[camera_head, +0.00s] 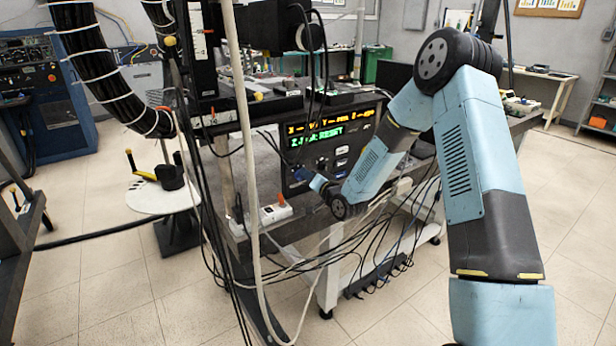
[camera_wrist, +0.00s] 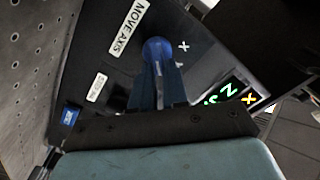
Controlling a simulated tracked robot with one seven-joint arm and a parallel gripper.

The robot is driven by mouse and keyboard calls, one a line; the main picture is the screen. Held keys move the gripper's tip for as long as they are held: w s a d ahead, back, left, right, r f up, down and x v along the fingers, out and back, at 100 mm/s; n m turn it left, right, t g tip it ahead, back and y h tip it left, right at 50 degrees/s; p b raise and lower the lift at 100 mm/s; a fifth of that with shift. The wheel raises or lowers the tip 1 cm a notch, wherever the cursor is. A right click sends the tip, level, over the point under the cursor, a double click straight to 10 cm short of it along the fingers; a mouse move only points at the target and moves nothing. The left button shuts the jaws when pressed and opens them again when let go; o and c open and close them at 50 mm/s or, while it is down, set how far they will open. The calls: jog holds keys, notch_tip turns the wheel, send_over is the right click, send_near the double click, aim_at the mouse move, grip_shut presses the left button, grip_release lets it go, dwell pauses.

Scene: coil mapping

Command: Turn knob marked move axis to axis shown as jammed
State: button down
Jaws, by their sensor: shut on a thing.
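A round blue knob (camera_wrist: 157,47) sits on a dark panel beside the white MOVE AXIS label (camera_wrist: 128,28). My gripper (camera_wrist: 158,72) is shut on the knob, with its fingers on either side of it. It also shows in the head view (camera_head: 314,181), low on the front of the control box. A white X mark is printed right of the knob; I cannot tell the knob's pointer direction. The display (camera_head: 330,132) has a yellow row of axis readings and a green row that appears to read Z JAM RESET. Its corner shows in the wrist view (camera_wrist: 228,98).
A white power strip (camera_head: 268,215) lies on the bench left of my gripper. Loose cables (camera_head: 350,258) hang below the bench, and a pale hose (camera_head: 243,130) runs down in front.

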jog(key=shift+w+d+m, duration=0.2)
jog(key=shift+d+m, duration=0.1)
jog(key=shift+d, duration=0.05)
jog(key=c, duration=1.4)
grip_release()
jog(key=shift+f, duration=0.1)
jog(key=shift+o, duration=1.3)
jog(key=shift+a, duration=0.2)
jog(key=shift+s, duration=0.15)
jog(key=v, duration=1.3)
jog(key=shift+s+d, duration=0.2)
jog(key=shift+d, duration=0.1)
